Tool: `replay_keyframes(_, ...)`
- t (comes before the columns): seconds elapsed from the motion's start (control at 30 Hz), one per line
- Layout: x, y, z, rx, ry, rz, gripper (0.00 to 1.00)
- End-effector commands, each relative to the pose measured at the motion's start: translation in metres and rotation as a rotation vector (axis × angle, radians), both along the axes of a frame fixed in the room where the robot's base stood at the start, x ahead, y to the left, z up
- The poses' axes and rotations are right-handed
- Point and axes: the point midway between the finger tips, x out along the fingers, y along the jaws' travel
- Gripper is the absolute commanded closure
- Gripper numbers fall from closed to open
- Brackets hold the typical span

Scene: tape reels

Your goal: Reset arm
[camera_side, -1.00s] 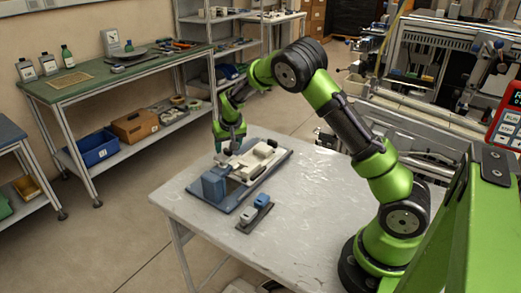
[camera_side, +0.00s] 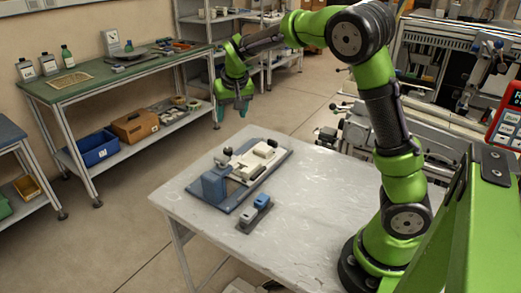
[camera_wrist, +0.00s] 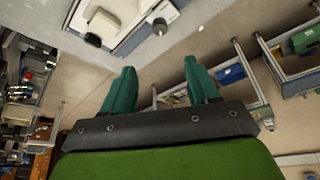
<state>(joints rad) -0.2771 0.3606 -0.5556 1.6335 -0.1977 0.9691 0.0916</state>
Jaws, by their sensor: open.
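My gripper (camera_side: 231,112) is up in the air, above and beyond the far edge of the white table (camera_side: 310,170) in the side view. Its fingers point down and are apart. In the wrist view, the two green fingers of my gripper (camera_wrist: 160,92) are spread with nothing between them. The knob also shows in the wrist view (camera_wrist: 93,39). The tape reels cannot be made out clearly.
A small dark holder with blue and white blocks (camera_side: 260,202) lies in front of the board. A green workbench (camera_side: 90,83) with bottles stands at the left. The table's right part and the air around my gripper are clear.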

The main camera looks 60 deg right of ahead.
Motion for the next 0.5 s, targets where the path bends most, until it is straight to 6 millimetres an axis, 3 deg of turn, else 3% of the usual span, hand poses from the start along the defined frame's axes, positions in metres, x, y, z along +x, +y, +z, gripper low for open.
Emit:
replay_keyframes(0.27,-0.003,0.002,-0.007,0.006,0.014,0.009,0.41)
replay_keyframes(0.37,-0.02,0.018,-0.017,0.055,0.038,0.031,0.41)
replay_keyframes(0.5,-0.062,0.051,-0.01,0.173,0.021,0.083,0.41)
